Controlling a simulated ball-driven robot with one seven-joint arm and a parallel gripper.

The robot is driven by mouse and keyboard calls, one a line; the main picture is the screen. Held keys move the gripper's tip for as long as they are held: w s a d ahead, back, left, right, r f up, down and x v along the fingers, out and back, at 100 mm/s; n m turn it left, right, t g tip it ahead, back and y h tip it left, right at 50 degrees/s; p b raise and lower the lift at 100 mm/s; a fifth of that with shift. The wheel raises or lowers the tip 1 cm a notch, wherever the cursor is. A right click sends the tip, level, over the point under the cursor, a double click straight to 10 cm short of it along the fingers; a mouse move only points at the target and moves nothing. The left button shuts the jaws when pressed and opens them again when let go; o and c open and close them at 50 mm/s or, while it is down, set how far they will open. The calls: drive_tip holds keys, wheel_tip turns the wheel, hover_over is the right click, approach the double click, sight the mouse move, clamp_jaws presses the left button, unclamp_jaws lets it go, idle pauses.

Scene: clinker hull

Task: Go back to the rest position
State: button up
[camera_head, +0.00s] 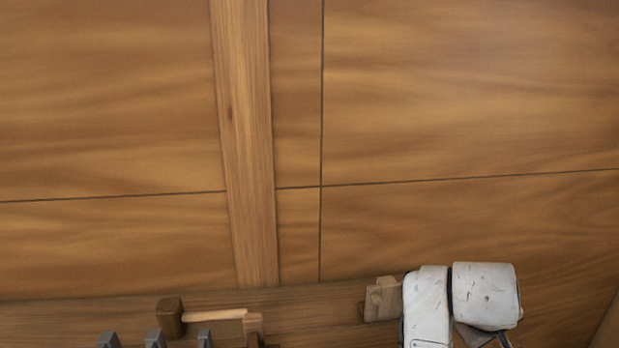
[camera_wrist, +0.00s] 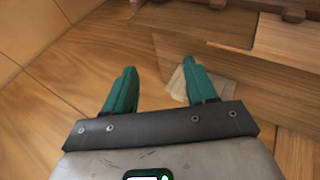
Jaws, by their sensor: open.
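My gripper (camera_wrist: 157,88) shows in the wrist view with its two teal fingers spread apart. Nothing is between the fingers. Beyond and below them lies a brown wooden plank surface. In the head view, white scuffed links of my arm show at the lower right, and the gripper's fingers are not visible there.
A wooden wall with a vertical rib (camera_head: 246,140) fills the head view. At its foot are a brown wooden block with a pale rod (camera_head: 214,314), several dark grey prongs (camera_head: 156,338) and a small wooden block (camera_head: 382,299) beside my arm. A pale flat piece (camera_wrist: 177,84) lies by the right finger.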

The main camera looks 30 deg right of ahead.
drive_tip(key=s+a+f+n+t+y, duration=0.1)
drive_tip(key=a+f, duration=0.4)
drive_tip(key=f, duration=0.2)
drive_tip(key=s+a+f+n+y, duration=0.1)
drive_tip(key=a+f+n+y, duration=0.1)
drive_tip(key=a+f, duration=0.4)
drive_tip(key=s+a+f+y, duration=0.4)
drive_tip(key=s+a+f, duration=0.4)
drive_tip(key=a+f, duration=0.25)
wheel_tip(320, 180, down, 10)
drive_tip(key=a+b, duration=0.1)
drive_tip(key=b, duration=0.9)
drive_tip(key=shift+g, duration=0.4)
drive_tip(key=shift+w+a+r, duration=0.1)
